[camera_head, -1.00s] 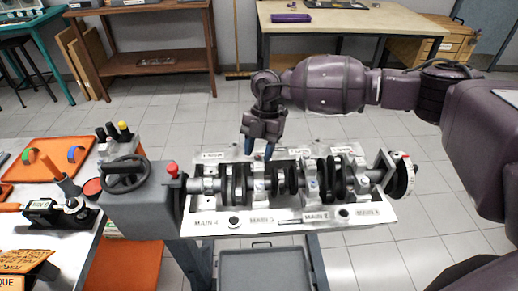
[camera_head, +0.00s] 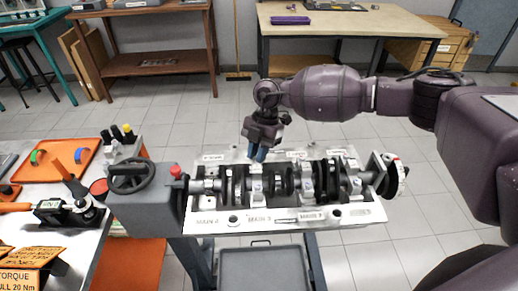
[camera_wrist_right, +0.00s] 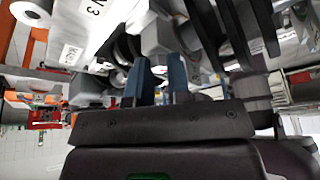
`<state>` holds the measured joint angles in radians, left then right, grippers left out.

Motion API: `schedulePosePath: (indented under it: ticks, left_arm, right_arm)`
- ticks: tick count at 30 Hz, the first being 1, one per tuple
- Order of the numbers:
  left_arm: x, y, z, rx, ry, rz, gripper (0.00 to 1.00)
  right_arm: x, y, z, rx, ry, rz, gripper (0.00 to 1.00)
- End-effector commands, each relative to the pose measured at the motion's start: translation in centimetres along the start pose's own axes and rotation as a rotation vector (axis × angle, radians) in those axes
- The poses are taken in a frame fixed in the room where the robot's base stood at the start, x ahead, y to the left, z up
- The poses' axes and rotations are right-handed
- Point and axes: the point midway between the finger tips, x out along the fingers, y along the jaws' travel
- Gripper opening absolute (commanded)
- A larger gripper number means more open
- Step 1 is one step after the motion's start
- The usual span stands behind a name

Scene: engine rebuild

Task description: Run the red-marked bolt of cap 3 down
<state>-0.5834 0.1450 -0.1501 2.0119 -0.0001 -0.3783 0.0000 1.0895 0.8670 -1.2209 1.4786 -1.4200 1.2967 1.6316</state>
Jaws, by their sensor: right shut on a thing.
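The engine block (camera_head: 214,219) lies on the stand with its crankshaft and bearing caps facing up. Bearing cap 3 (camera_head: 256,188) is the light grey cap behind the MAIN 3 label (camera_head: 259,219). My right gripper (camera_head: 258,158) points down at the far end of this cap, its blue fingertips shut on a bolt. The bolt and its red mark are hidden by the fingers. In the right wrist view the two blue fingers (camera_wrist_right: 160,82) stand a small gap apart, against the grey cap and dark crankshaft. My left gripper is not in view.
A grey housing with a handwheel (camera_head: 132,175) and red knob (camera_head: 176,171) stands at the block's left end. The tool table (camera_head: 60,262) at left holds an orange tray (camera_head: 62,172). A grey tray (camera_head: 265,268) sits below the block.

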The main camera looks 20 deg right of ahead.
Motion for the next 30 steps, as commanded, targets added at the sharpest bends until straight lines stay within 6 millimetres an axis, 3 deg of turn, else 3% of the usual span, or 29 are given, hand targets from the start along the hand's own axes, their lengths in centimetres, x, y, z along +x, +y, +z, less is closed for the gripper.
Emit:
schedulePosePath:
  ticks: [1, 5, 12, 18, 30]
  left_arm:
    - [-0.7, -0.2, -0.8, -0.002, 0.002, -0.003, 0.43]
    - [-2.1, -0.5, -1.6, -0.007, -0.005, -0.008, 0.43]
    - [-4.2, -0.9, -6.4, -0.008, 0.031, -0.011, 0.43]
    - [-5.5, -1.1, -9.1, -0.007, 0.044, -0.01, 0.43]
    - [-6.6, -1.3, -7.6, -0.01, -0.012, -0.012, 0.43]
  right_arm:
    - [-0.8, -0.1, -0.4, 0.031, -0.003, 0.016, 0.0]
    - [-0.8, -0.2, -0.4, 0.128, -0.002, 0.054, 0.0]
    - [-0.6, -0.4, -0.4, 0.314, 0.001, 0.124, 0.0]
    - [-0.3, -0.5, -0.3, 0.469, 0.002, 0.186, 0.0]
    - [0.0, -0.7, -0.3, 0.802, 0.001, 0.326, 0.0]
